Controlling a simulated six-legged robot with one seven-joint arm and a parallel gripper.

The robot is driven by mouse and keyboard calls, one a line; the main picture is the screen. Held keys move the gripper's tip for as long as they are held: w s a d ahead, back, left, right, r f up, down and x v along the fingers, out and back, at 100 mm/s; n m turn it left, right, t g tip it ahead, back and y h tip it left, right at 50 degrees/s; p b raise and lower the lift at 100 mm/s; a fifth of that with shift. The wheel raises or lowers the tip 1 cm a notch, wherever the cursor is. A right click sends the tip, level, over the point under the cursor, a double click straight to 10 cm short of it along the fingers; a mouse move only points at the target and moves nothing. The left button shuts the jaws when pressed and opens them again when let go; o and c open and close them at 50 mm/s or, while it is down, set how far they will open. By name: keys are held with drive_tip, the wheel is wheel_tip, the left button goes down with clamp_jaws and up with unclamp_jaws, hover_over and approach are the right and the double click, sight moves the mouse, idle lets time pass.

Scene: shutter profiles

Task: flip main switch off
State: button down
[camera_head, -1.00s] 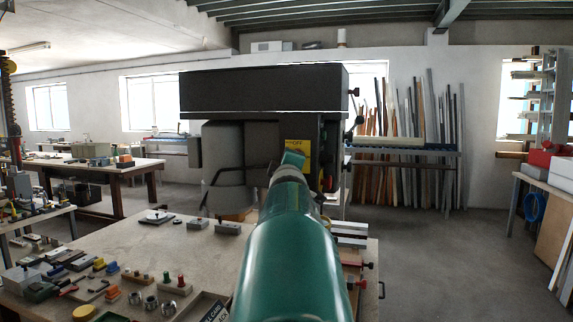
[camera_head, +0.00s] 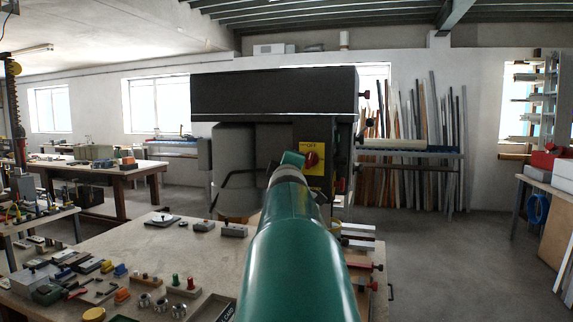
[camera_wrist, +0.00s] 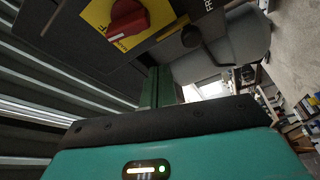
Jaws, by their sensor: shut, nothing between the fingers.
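The main switch is a red rotary knob (camera_head: 312,159) on a yellow plate (camera_head: 315,178), on the front of the dark machine (camera_head: 275,95). In the wrist view the red knob (camera_wrist: 128,18) and yellow plate (camera_wrist: 160,14) show at the top. My gripper (camera_head: 292,159) is seen from behind, just left of the knob in the head view, and covers part of the plate. In the wrist view my gripper (camera_wrist: 161,86) is shut and empty, below the knob in the picture. I see no contact with the knob, but the exact gap is hard to judge.
A workbench (camera_head: 130,245) with several small tools and blocks lies below the machine on the left. Upright profiles (camera_head: 420,140) lean on the back wall to the right. The floor at right (camera_head: 440,260) is clear.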

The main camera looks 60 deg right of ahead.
drive_tip(key=r+v, duration=0.1)
drive_tip(key=v, duration=0.6)
drive_tip(key=shift+s+a+f, duration=0.2)
drive_tip(key=shift+s+f, duration=0.1)
drive_tip(key=shift+f, duration=0.1)
drive_tip(key=shift+w, duration=0.1)
